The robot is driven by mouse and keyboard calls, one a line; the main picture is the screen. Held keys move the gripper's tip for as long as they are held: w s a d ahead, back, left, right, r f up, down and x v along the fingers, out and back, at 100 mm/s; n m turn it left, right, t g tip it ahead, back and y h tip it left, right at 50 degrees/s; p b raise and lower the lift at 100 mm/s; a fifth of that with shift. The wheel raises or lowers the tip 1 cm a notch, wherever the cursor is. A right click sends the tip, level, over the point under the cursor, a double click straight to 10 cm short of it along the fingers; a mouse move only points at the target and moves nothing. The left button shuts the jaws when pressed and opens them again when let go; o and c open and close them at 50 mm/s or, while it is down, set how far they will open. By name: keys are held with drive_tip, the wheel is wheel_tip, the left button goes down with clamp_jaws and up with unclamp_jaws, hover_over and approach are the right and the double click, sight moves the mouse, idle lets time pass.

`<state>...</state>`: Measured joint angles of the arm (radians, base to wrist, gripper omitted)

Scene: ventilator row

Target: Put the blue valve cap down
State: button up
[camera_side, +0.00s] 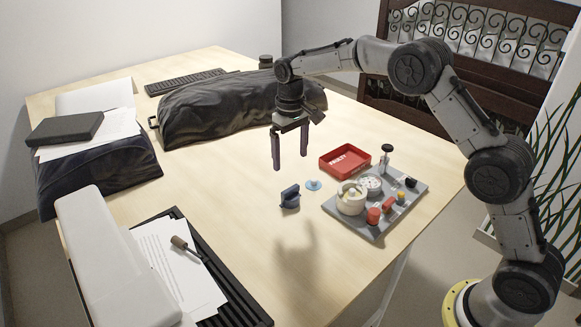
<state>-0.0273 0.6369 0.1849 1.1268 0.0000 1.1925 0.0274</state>
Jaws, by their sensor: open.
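A dark blue piece (290,196), which looks like the blue valve cap, rests on the wooden table left of the grey board. A small light blue disc (313,185) lies flat just to its right. My gripper (290,161) points down with its two fingers apart and nothing between them. It is above the table, behind and higher than the dark blue piece in the picture, and not touching it. I cannot tell its exact height.
A grey board (372,233) holds a cream round housing (351,198), a white perforated disc (370,185) and several small parts. A red tray (345,160) sits behind it. Black bags (215,110), papers and a black rack (225,290) edge the table. The table's middle is clear.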

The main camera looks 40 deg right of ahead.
drive_tip(key=s+r+t, duration=0.3)
drive_tip(key=s+r, duration=1.2)
drive_tip(key=s, duration=0.1)
drive_tip(key=s+f+t, duration=0.1)
drive_tip(key=s, duration=1)
drive_tip(key=s+d+f+t, duration=0.1)
drive_tip(key=s+f, duration=0.1)
drive_tip(key=s, duration=0.9)
drive_tip(key=shift+d+t, duration=0.25)
drive_tip(key=shift+t, duration=0.05)
